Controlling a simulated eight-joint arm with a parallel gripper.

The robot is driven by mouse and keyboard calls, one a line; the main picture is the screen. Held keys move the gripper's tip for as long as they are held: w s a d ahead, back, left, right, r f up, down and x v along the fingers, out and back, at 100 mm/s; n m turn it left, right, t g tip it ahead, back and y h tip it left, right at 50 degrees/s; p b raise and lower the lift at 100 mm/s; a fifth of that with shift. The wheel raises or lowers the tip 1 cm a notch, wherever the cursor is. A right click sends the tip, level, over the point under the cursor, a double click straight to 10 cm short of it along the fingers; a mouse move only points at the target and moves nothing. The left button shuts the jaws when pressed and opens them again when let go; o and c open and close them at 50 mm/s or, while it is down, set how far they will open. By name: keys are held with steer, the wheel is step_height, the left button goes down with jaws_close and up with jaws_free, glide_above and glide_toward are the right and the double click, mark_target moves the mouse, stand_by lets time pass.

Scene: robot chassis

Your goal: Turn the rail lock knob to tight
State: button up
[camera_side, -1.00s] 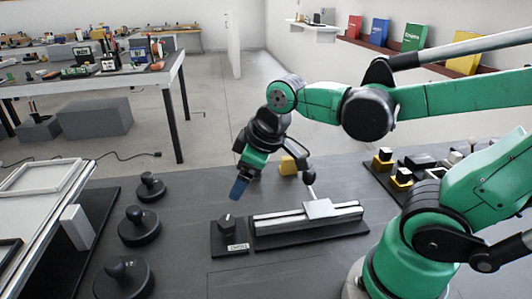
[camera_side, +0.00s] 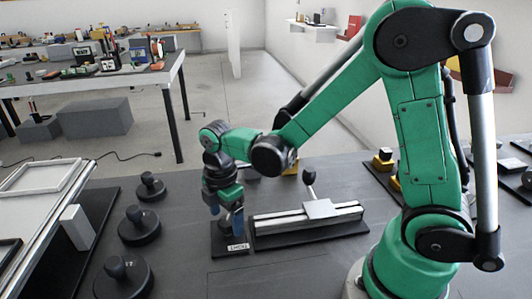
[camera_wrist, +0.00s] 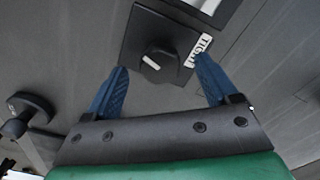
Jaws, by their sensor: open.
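The rail lock knob (camera_wrist: 160,62) is a black knob on a dark square plate (camera_wrist: 136,38), with a short white mark (camera_wrist: 151,62) on its left part in the wrist view. A white label reading TIGHT (camera_wrist: 199,48) is on the plate's right edge. My gripper (camera_wrist: 160,68) is open, pointing down, with one blue finger on each side of the knob in that view. In the side view my gripper (camera_side: 229,228) is low over the plate (camera_side: 217,242) and mostly hides the knob.
The grey rail (camera_side: 285,220) with its carriage (camera_side: 320,208) and ball-topped lever (camera_side: 309,178) stands just right of the plate. Several black round-based knobs (camera_side: 139,225) stand to the left. The table front (camera_side: 290,270) is clear.

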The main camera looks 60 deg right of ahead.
steer(key=shift+f, duration=0.4)
jaws_close()
